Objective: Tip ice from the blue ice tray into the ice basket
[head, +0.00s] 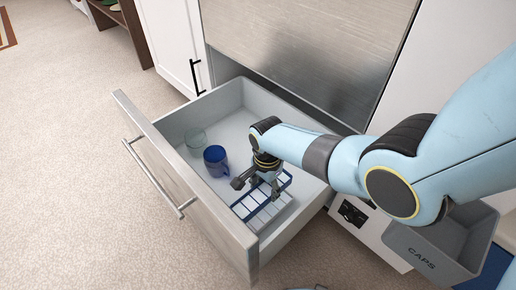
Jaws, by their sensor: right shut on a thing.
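The blue ice tray (241,209) with pale, block-like cells lies low inside the open drawer, near its right front corner. My right gripper (259,187) reaches down over the tray and is shut on it. The gripper and wrist cover part of the tray, so the exact grip is hard to see. Whether the tray touches the drawer floor cannot be told. I cannot make out an ice basket for certain in this view. My left gripper is not in view.
The open drawer (185,165) also holds a blue mug (216,160) and a clear glass (195,138), left of my gripper. Carpet (70,170) at the left is clear.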

